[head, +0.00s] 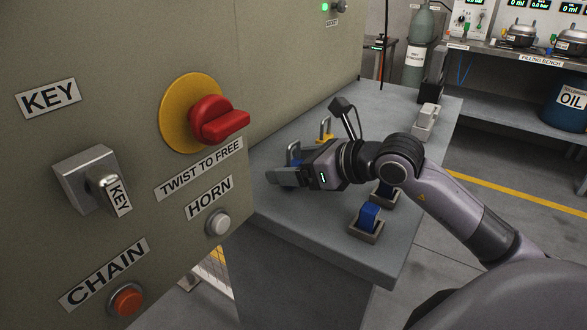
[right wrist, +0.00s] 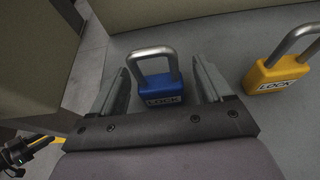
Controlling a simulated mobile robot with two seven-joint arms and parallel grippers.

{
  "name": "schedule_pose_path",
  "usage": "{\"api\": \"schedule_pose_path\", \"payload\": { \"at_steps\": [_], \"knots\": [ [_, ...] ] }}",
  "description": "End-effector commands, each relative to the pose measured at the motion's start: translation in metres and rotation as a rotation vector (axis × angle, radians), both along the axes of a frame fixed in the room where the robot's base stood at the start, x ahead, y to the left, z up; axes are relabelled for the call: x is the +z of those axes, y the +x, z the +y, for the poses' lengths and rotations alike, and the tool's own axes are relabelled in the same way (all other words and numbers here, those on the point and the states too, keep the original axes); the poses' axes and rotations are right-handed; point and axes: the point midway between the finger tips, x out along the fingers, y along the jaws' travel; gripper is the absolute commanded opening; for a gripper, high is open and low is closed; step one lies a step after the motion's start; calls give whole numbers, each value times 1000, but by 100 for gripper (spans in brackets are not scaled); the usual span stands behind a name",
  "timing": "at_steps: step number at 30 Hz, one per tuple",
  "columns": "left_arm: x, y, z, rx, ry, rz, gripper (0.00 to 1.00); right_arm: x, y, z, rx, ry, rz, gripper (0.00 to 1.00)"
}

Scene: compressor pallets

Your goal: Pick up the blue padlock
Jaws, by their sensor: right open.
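The blue padlock (right wrist: 162,86) stands upright on the grey surface, with its metal shackle up and its "LOCK" label facing the right wrist camera. My right gripper (right wrist: 161,84) is open, with one finger on each side of the padlock and a visible gap on both sides. In the head view my right gripper (head: 283,178) reaches left over the bench, and the blue padlock (head: 293,153) shows partly behind it, its lower part hidden.
A yellow padlock (right wrist: 282,72) stands close to the right of the blue one; it is partly hidden in the head view (head: 325,130). Blue pieces in grey holders (head: 367,218) stand nearer on the bench (head: 320,245). A control panel (head: 120,40) rises at the left.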

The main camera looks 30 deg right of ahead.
Motion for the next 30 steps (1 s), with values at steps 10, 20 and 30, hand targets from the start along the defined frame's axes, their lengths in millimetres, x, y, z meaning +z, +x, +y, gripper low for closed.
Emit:
{"api": "schedule_pose_path", "payload": {
  "at_steps": [10,20,30],
  "knots": [
    [0,0,1,-4,5,1,43,-1,1,1,1,-1,1,49],
    [0,0,1,-4,5,1,43,0,1,1,0,0,-1,20],
    [8,0,1,-3,4,0,43,47,1,0,1,-2,-7,20]
  ]
}}
